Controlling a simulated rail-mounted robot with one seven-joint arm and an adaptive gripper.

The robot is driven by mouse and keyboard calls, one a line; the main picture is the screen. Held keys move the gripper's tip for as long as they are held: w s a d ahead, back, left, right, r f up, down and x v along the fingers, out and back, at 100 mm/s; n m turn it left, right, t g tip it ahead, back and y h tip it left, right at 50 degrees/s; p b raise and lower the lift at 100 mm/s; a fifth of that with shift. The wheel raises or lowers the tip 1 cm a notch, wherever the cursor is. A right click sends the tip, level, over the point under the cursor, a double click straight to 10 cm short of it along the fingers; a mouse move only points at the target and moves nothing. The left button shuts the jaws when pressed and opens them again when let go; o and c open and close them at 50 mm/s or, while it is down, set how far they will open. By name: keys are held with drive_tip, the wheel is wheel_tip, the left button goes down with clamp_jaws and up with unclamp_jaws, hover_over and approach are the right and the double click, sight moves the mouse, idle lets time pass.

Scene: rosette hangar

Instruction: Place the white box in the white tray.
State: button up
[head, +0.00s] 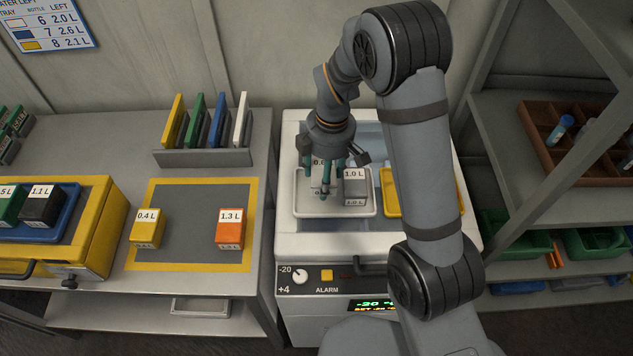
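The white tray (304,210) lies in the open top of the white chest unit, on its left side. My gripper (325,186) points down over this tray, with its teal fingers low at a white box (316,185). The fingers and the shadow partly hide the box and its label, which starts with "0". I cannot tell whether the fingers press on the box, or whether it touches the tray floor.
A yellow tray (391,203) lies right of the white tray, partly behind my arm. On the left bench, a yellow box (147,229) and an orange box (230,228) stand on a yellow-edged grey mat (190,205). A rack (205,157) holds coloured panels. Shelves stand at right.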

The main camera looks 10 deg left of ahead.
sight(316, 171)
drive_tip(key=shift+a+f, duration=0.35)
drive_tip(key=shift+a, duration=0.4)
drive_tip(key=shift+w+a+f, duration=0.1)
drive_tip(key=shift+a+f, duration=0.3)
drive_tip(key=shift+f+p, duration=0.7)
drive_tip(key=shift+f, duration=1.25)
drive_tip(key=shift+f, duration=0.15)
drive_tip(key=o, duration=1.4)
drive_tip(key=r, duration=0.8)
drive_tip(key=r+b, duration=0.1)
drive_tip(key=r, duration=0.3)
drive_tip(key=shift+d+r, duration=0.2)
drive_tip(key=shift+d, duration=0.2)
drive_tip(key=shift+o, duration=1.1)
